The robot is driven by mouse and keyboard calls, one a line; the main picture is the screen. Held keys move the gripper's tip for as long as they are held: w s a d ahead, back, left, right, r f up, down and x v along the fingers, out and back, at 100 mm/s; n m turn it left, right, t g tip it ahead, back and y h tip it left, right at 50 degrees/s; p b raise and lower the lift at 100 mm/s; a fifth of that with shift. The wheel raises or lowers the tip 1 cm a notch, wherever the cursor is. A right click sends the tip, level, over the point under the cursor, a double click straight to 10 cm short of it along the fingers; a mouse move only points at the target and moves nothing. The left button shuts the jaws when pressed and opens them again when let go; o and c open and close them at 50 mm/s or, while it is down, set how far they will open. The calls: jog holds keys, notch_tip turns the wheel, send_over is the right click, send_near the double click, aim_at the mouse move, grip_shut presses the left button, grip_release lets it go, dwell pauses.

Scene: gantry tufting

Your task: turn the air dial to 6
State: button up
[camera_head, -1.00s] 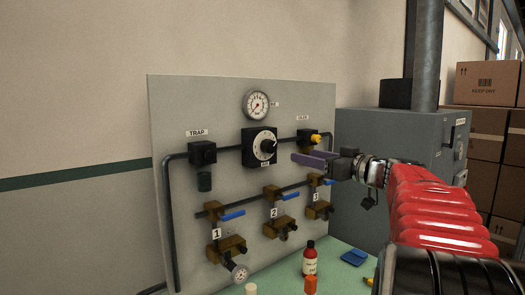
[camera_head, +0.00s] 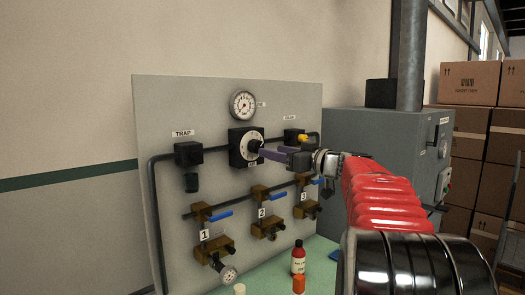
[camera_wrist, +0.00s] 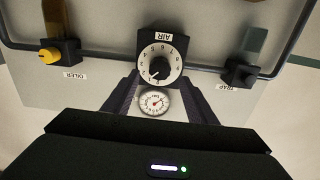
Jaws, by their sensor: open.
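The air dial (camera_head: 240,152) is a black square block with a white numbered face and a black knob, on the upright grey panel. In the wrist view the dial (camera_wrist: 161,60) appears upside down under its AIR label. The knob's white mark points to the lower left there, near the low numbers. My gripper (camera_head: 262,150) is open and empty, with its purple fingers reaching toward the knob; they partly cover the dial's right side. In the wrist view my gripper's fingers (camera_wrist: 160,82) lie either side of the dial's lower edge. Contact cannot be told.
A round gauge (camera_head: 243,105) sits above the dial. The trap (camera_head: 188,154) is left of it, the oiler (camera_head: 296,137) with a yellow knob right. Blue-handled valves (camera_head: 268,223) are below. A red bottle (camera_head: 298,258) stands on the green table (camera_head: 262,277).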

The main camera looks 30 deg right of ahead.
aim_at(256, 147)
jog(key=w, duration=0.6)
jog(key=shift+a, duration=0.45)
jog(key=shift+c, duration=0.6)
jog(key=c, duration=0.9)
jog(key=shift+a, duration=0.25)
jog(key=shift+c, duration=0.2)
jog(key=shift+d, duration=0.15)
